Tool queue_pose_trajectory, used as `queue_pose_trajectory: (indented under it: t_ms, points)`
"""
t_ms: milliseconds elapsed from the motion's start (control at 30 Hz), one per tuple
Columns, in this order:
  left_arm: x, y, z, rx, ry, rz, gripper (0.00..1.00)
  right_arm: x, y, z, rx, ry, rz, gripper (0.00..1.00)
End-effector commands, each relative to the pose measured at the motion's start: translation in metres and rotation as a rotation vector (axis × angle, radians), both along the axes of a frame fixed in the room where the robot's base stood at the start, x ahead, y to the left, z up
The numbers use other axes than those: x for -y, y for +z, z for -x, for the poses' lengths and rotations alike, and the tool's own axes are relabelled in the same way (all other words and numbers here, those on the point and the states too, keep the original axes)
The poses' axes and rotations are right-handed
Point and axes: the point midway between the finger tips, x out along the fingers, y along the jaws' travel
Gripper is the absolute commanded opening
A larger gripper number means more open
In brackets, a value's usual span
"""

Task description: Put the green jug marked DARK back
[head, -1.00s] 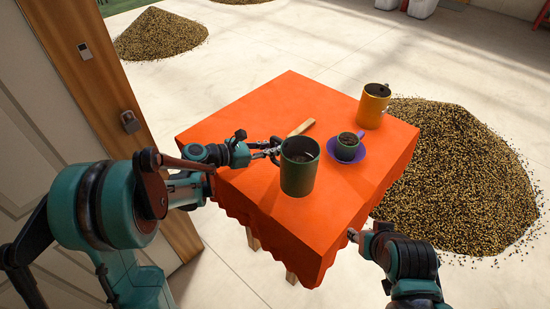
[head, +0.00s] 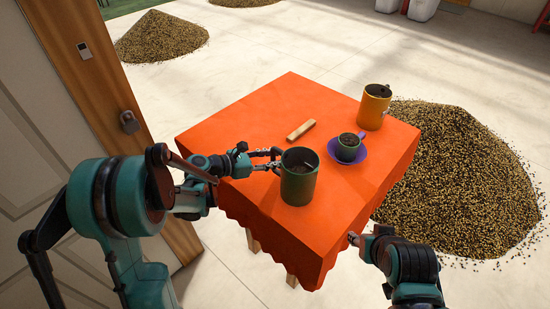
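The green jug (head: 299,187) stands upright at the near left part of the orange-covered table (head: 257,115), with dark contents. No DARK marking is legible from this side. My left gripper (head: 276,160) is at the jug's left side, its fingers around where the handle would be; they appear shut on it, though the jug partly hides the grip. The jug's base looks at or very near the cloth. My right gripper (head: 353,238) is low at the table's near right edge, away from the jug, mostly hidden by its own wrist.
A wooden stick (head: 301,129) lies behind the jug. A bean heap (head: 455,180) is right of the table.

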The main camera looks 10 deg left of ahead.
Motion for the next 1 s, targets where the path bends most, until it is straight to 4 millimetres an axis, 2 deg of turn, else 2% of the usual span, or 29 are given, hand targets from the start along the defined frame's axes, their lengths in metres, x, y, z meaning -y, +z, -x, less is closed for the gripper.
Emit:
queue_pose_trajectory:
  t_ms: [233,600,800,900,1000]
  points:
    - [-0.002,0.006,0.001,0.000,0.001,0.000,0.34,0.000,0.005,0.000,0.000,0.000,0.000,0.40]
    - [-0.065,0.027,0.042,0.000,0.004,0.001,0.34,0.000,0.009,0.000,0.000,0.000,0.000,0.40]
    - [-0.089,0.035,0.058,0.000,0.003,0.000,0.34,0.000,0.011,0.000,0.000,0.000,0.000,0.40]
    - [-0.093,0.037,0.063,0.004,-0.001,-0.009,0.34,0.000,0.011,0.000,0.000,0.000,0.000,0.40]
    - [-0.087,0.038,0.070,0.036,-0.022,-0.085,0.34,0.000,0.011,0.000,0.000,0.000,0.000,0.40]
